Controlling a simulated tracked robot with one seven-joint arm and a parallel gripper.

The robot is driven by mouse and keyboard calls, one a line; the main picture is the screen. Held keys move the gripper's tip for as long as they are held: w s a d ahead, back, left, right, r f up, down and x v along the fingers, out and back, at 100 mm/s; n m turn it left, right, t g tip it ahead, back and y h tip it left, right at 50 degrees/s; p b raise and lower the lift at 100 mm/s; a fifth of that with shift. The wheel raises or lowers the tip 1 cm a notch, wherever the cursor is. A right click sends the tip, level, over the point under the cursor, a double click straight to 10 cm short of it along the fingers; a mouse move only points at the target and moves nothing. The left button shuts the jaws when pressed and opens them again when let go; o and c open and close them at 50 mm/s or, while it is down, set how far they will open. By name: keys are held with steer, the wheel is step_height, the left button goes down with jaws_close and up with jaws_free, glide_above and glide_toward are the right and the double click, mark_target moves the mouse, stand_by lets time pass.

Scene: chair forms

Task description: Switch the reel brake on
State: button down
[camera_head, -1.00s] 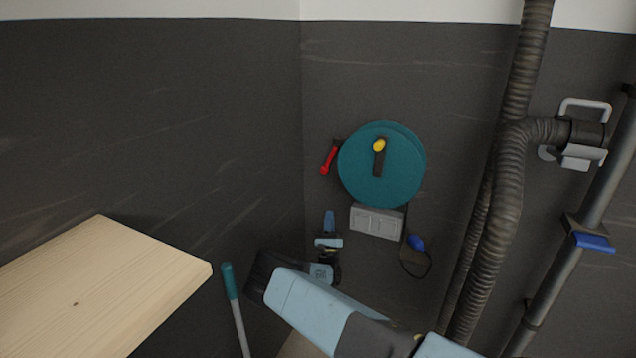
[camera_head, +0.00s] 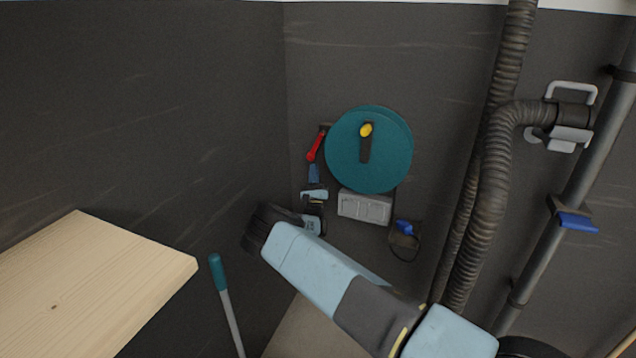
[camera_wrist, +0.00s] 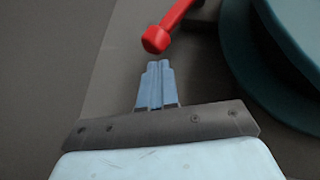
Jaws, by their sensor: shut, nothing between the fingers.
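The teal hose reel (camera_head: 368,165) is on the dark back wall, with a black crank (camera_head: 365,150) and yellow knob (camera_head: 366,130) on its face. A red lever (camera_head: 315,147), which looks like the reel brake, is at the reel's left side and hangs slanting down to the left. My gripper (camera_head: 314,168) is shut and empty, pointing up just below the lever's lower end. In the wrist view, the closed fingertips (camera_wrist: 158,66) are just short of the lever's rounded red end (camera_wrist: 156,39); I cannot tell whether they touch. The reel's edge (camera_wrist: 250,60) is to the right.
A grey box (camera_head: 365,206) is below the reel, and a blue-handled item (camera_head: 404,228) hangs to its right. A ribbed hose (camera_head: 487,190) runs down the wall further right. A wooden board (camera_head: 90,280) and a teal-handled rod (camera_head: 218,275) are at left.

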steer(key=shift+a+r, duration=0.15)
steer(key=shift+r, duration=0.25)
steer(key=shift+w+a+r+m+h, duration=0.15)
steer(key=shift+a+m+h, duration=0.25)
steer(key=shift+m+h, duration=0.35)
